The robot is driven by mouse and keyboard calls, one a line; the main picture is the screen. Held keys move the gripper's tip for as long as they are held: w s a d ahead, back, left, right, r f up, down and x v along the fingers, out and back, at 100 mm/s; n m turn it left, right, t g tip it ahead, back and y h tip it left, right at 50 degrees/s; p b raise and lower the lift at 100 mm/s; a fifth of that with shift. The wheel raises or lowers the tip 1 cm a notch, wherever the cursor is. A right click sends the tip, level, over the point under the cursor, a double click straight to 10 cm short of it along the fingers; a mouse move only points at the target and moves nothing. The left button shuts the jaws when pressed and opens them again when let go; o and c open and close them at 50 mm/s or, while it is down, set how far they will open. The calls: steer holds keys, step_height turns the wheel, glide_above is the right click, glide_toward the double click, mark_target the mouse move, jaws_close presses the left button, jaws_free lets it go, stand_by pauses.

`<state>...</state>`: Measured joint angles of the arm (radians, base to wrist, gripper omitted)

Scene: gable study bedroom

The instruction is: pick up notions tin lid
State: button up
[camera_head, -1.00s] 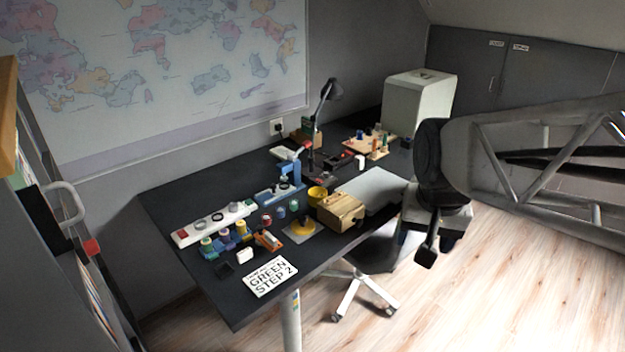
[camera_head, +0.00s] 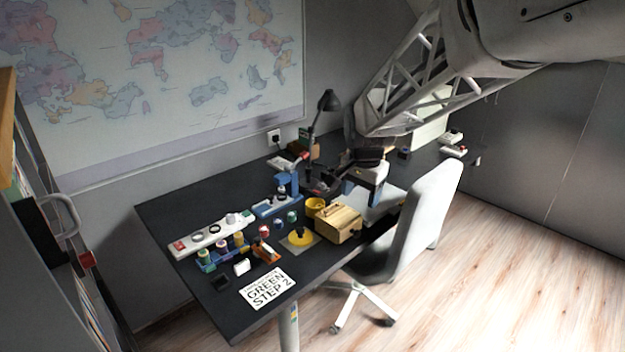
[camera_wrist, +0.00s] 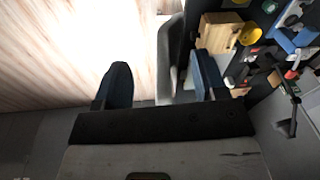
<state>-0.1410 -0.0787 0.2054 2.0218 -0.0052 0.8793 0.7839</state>
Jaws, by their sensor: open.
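The notions tin lid seems to be the yellow disc with a dark knob (camera_head: 293,240), lying on a grey square near the desk's front edge. A yellow round tin (camera_head: 314,207) stands just behind it, beside a wooden box (camera_head: 340,223). In the wrist view a yellow piece at the top edge (camera_wrist: 239,2) looks like the lid, mostly cut off; the tin (camera_wrist: 251,35) shows below it. My gripper (camera_head: 363,190) is open and empty above the right part of the desk, right of and behind the lid; its spread fingers also show in the wrist view (camera_wrist: 162,78).
The wooden box stands between my gripper and the lid. A black lamp (camera_head: 329,101), a blue stand (camera_head: 287,184) and several small pots crowd the desk. A white chair (camera_head: 427,215) stands at the front right. The desk's left end (camera_head: 170,205) is clear.

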steer(key=w+a+f+m, duration=0.2)
steer(key=w+a+f, duration=0.25)
steer(key=w, duration=0.25)
steer(key=w+a+f+m, duration=0.1)
steer(key=w+a+f, duration=0.2)
steer(key=w+f, duration=0.35)
steer(key=m+g, duration=0.1)
steer(key=m, duration=0.3)
glide_above(301, 229)
step_height(301, 229, down, 13)
steer(key=shift+d+f, duration=0.1)
steer(key=shift+w+a+f, duration=0.15)
steer(key=shift+a+f, duration=0.05)
steer(key=shift+f, duration=0.15)
steer(key=shift+f, duration=1.3)
steer(key=shift+d+f, duration=0.1)
steer(key=shift+f, duration=2.5)
steer(key=c, duration=1)
